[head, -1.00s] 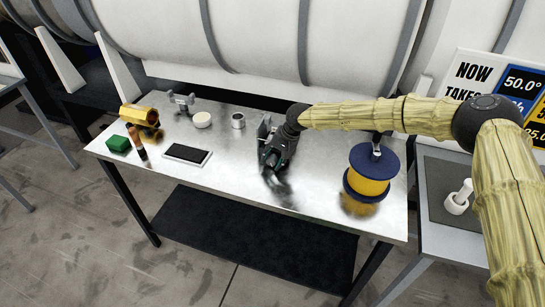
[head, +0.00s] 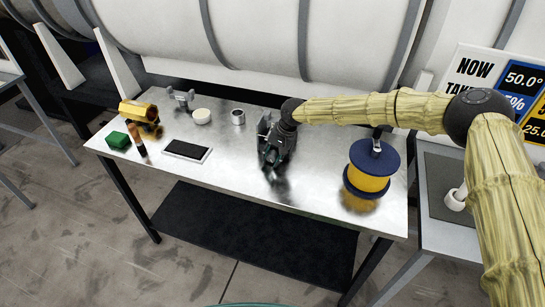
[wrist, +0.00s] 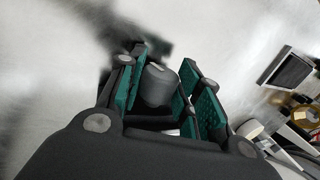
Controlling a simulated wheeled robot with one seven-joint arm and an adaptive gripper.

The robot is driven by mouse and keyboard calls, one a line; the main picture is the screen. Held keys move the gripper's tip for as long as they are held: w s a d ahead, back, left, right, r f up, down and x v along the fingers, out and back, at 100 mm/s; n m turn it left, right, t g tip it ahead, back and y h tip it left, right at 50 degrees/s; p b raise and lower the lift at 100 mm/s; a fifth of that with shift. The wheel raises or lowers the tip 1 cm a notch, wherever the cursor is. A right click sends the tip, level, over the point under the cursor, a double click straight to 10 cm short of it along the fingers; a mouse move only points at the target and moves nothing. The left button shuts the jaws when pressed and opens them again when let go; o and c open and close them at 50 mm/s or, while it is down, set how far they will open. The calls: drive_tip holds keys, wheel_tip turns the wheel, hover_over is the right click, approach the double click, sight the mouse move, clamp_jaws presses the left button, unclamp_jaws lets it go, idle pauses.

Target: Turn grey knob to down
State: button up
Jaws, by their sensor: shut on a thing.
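The grey knob (wrist: 158,86) shows in the wrist view as a dark grey rounded piece between the teal finger pads. My gripper (wrist: 165,95) is shut on it, with pads on both sides. In the head view my gripper (head: 271,157) is low over the middle of the metal table and hides the knob. A grey upright plate (head: 263,126) stands just behind the gripper. Which way the knob points cannot be told.
On the metal table (head: 235,178), a blue and yellow spool (head: 369,182) stands to the right. To the left are a black-and-white tray (head: 187,150), a green block (head: 118,140), a yellow cylinder (head: 140,112), a white round piece (head: 202,116) and a metal cup (head: 238,117).

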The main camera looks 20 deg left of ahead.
drive_tip(key=h+b, duration=0.1)
drive_tip(key=h, duration=0.1)
drive_tip(key=h+b, duration=0.1)
drive_tip(key=h, duration=0.1)
drive_tip(key=shift+a, duration=0.35)
drive_tip(key=shift+w+h+b, duration=0.1)
drive_tip(key=shift+h+b, duration=0.4)
drive_tip(key=shift+h, duration=0.9)
drive_tip(key=o, duration=0.7)
drive_tip(key=shift+r, duration=0.1)
drive_tip(key=v, duration=1.1)
drive_tip(key=shift+w+a+r, duration=0.1)
drive_tip(key=shift+a+r, duration=0.25)
drive_tip(key=shift+a, duration=0.05)
